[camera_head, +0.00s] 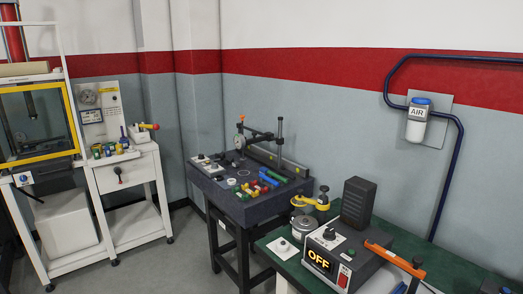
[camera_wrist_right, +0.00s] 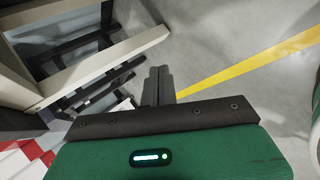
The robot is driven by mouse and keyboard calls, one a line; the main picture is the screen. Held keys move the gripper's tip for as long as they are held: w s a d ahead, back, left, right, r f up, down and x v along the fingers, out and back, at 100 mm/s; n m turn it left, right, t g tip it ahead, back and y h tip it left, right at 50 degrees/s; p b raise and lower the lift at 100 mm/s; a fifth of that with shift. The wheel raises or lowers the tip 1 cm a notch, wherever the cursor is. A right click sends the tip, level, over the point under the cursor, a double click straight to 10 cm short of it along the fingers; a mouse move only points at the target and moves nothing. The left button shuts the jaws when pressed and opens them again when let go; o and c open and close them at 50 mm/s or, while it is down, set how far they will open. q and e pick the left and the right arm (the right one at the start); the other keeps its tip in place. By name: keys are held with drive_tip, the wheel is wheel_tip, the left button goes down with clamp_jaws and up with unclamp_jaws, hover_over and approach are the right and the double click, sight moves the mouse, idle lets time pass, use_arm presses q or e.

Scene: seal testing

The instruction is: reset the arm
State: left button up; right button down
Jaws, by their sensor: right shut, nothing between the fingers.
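My right gripper (camera_wrist_right: 159,72) shows in the right wrist view. Its two dark fingers are pressed together with nothing between them. They stick out past the dark plate and green housing of the wrist, with grey floor beyond them. Nothing is seen touching the fingers. Neither gripper can be made out in the head view, and my left gripper is in no view.
In the head view, a green-topped bench (camera_head: 281,263) at the lower right carries a box reading OFF (camera_head: 318,262). A dark granite table (camera_head: 240,208) holds small coloured parts. A white cart (camera_head: 135,206) stands left. The wrist view shows a yellow floor line (camera_wrist_right: 250,62) and a pale frame (camera_wrist_right: 115,52).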

drive_tip(key=s+d+f+m+g, duration=0.2)
drive_tip(key=s+f+m, duration=0.3)
drive_tip(key=s, duration=0.8)
drive_tip(key=s+d+f+m+g, duration=0.1)
drive_tip(key=s+f+m+g, duration=0.2)
drive_tip(key=s, duration=1)
drive_tip(key=s+d+f+m+g, duration=0.2)
drive_tip(key=s+f+m, duration=0.4)
drive_tip(key=s+f, duration=0.5)
drive_tip(key=shift+s+d+f+m+g, duration=0.35)
drive_tip(key=shift+s+m+g, duration=0.05)
drive_tip(key=shift+s, duration=0.8)
